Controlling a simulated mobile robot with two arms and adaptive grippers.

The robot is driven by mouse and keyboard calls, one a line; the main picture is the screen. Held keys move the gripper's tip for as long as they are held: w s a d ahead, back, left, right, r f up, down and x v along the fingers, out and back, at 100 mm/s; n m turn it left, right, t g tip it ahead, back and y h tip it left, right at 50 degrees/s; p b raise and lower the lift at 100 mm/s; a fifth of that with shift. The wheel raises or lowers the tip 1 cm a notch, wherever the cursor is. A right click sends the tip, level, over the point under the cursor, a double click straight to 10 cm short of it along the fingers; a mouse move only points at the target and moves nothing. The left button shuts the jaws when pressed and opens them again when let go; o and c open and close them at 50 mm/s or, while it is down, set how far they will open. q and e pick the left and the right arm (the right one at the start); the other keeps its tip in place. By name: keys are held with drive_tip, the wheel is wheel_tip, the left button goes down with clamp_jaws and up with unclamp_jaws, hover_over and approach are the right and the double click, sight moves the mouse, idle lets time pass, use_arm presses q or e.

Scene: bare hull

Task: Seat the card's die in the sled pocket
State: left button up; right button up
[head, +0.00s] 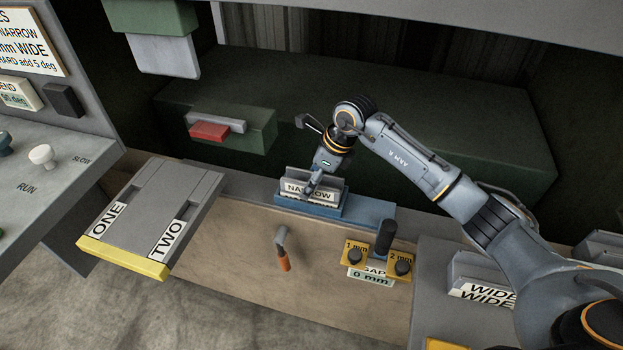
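A grey die labelled NARROW (297,187) stands upright at the blue sled (357,211); whether it is fully down in the pocket I cannot tell. My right gripper (314,184) reaches down over this die, with a finger in front of its label. The far finger is hidden, so its grip on the die is unclear. A die labelled WIDE (481,274) stands in a grey holder at the right, partly behind my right arm. A card (28,38) at the upper left is cut off by the picture edge; NARROW and WIDE are readable. My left gripper is out of view.
A grey plate marked ONE and TWO with a yellow front edge (122,257) is at the left. Yellow 1 mm (355,257) and 2 mm (398,266) pieces flank a black knob (384,236). A control panel is at far left.

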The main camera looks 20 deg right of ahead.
drive_tip(key=b+v, duration=0.3)
drive_tip(key=v, duration=0.8)
drive_tip(key=shift+d+r, duration=0.2)
drive_tip(key=shift+r, duration=0.1)
drive_tip(key=shift+s+f, duration=0.1)
drive_tip(key=shift+f, duration=0.05)
